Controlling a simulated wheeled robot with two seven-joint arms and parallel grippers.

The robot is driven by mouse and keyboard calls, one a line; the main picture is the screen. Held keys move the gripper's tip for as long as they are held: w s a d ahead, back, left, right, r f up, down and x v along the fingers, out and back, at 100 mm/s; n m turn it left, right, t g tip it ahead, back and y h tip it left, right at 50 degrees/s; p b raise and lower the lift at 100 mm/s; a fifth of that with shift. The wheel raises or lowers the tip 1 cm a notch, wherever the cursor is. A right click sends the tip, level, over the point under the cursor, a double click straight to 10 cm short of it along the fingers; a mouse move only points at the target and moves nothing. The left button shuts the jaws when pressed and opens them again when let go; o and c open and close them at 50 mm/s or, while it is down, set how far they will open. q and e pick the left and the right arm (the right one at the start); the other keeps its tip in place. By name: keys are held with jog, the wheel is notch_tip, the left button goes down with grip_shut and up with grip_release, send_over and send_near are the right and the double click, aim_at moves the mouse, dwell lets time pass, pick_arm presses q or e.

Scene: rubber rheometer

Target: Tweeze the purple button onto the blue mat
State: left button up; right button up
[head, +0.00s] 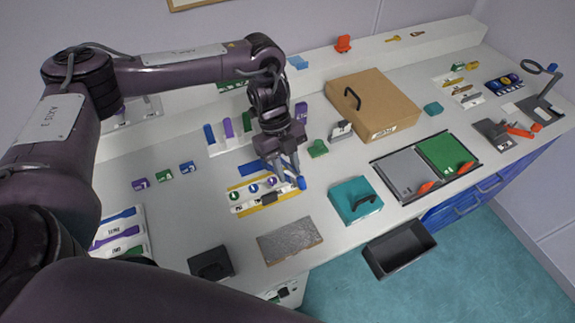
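My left gripper (284,173) points down over the right end of a small yellow board. Its fingers straddle the area just right of the buttons; I cannot tell whether they hold anything. A small blue piece (301,183) shows close by its right finger; I cannot tell whether they touch. A white strip on the board carries a green button (235,196), a blue button (253,188) and what looks like the purple button (270,183), at the right, nearest my gripper. A blue patch behind the strip, likely the blue mat (249,168), is partly visible. My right gripper is not in view.
A grey rough plate (289,241) and a black holder (211,263) lie in front. A teal box (355,199) stands to the right, with a grey and green tray (408,174) beyond. A cardboard-coloured case (372,105) stands behind.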

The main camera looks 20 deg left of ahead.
pick_arm(q)
jog(key=shift+w+f+b, duration=0.1)
jog(key=shift+f+b, duration=3.15)
jog(key=shift+f, duration=1.25)
jog(key=shift+c, duration=0.2)
grip_shut()
notch_tip(320, 180, up, 12)
jog(key=p, duration=1)
